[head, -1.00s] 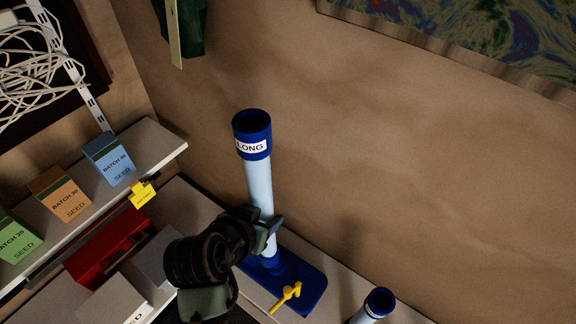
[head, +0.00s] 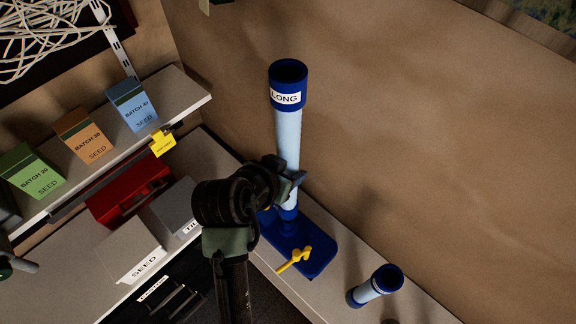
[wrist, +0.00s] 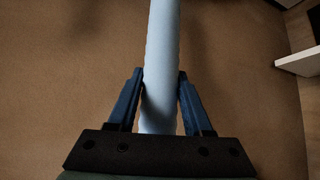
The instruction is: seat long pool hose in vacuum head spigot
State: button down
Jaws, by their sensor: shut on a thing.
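The long pool hose (head: 288,132) is a light blue tube with a dark blue cuff labelled LONG at its top. It stands upright over the dark blue vacuum head (head: 313,246), which lies on the bench. My gripper (head: 290,178) is shut on the hose's lower part. In the wrist view the hose (wrist: 162,50) runs between the two blue fingers of my gripper (wrist: 161,100). The hose's lower end meets a dark blue collar at the spigot (head: 287,214); my arm partly hides this, so I cannot tell how deep it sits. A yellow lever (head: 296,258) is on the vacuum head.
At left are a shelf (head: 190,98) with seed boxes (head: 85,135), a red case (head: 128,190) and a white seed box (head: 132,250). A brown wall is close behind the hose.

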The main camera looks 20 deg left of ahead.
jog(key=shift+w+f+b, duration=0.1)
jog(key=shift+f+b, duration=1.3)
jog(key=shift+f, duration=0.85)
jog(key=shift+f+b, duration=1.3)
jog(key=shift+f, duration=1.05)
jog(key=shift+c, duration=1.4)
grip_release()
jog(key=shift+o, duration=0.2)
jog(key=shift+f, duration=0.1)
jog(key=b+v, duration=0.2)
jog(key=v, duration=1.1)
